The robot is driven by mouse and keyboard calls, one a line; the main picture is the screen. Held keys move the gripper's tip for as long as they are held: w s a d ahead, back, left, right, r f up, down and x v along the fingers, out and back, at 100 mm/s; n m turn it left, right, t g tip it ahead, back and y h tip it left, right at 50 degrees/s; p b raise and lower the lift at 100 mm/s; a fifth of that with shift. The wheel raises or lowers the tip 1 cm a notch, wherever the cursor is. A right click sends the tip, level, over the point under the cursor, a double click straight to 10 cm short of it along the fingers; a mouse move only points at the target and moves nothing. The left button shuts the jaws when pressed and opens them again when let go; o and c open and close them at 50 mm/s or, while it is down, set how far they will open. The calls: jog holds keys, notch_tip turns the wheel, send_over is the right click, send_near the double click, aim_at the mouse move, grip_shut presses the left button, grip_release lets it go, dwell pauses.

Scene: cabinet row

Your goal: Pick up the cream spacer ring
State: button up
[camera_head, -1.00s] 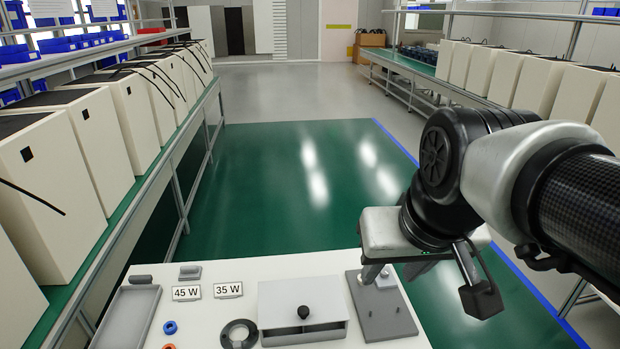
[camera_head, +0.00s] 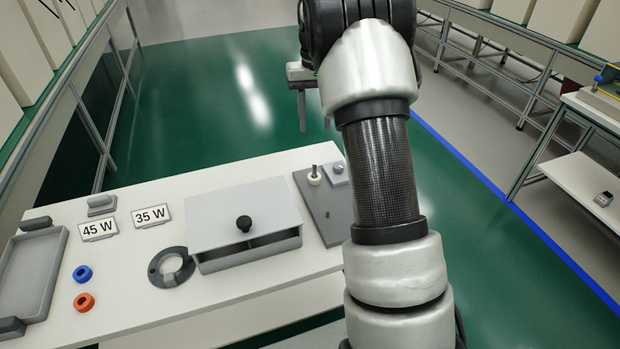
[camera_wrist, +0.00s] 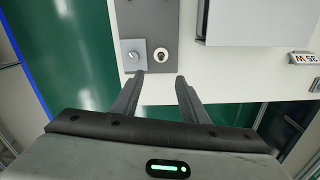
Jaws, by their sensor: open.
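The cream spacer ring (camera_head: 314,177) sits around a thin dark upright peg at the far end of a grey plate (camera_head: 326,217) on the white table. It also shows in the wrist view (camera_wrist: 160,55), just beyond the fingertips and roughly centred between them. My gripper (camera_head: 314,125) is open and empty, above and past the table's far edge in the head view. In the wrist view, its two fingers (camera_wrist: 160,78) point towards the ring and do not touch it. My arm hides part of the table's right end.
A small light block with a round top (camera_head: 336,171) stands close beside the ring. Labels, a dark ring (camera_head: 171,268), blue (camera_head: 82,273) and orange (camera_head: 84,301) rings and a grey tray (camera_head: 32,275) lie further left.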

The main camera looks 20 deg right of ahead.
jog(key=b, duration=0.3)
send_near(314, 171)
jog(key=f, duration=0.3)
jog(key=w+f, duration=0.1)
jog(key=f, duration=0.1)
jog(key=shift+w+d+f, duration=0.1)
jog(key=shift+d+f, duration=0.05)
jog(key=shift+d, duration=0.15)
jog(key=shift+s+a+f+b, duration=0.15)
jog(key=shift+f+b, duration=0.4)
jog(key=shift+f, duration=2.15)
jog(key=c, duration=0.8)
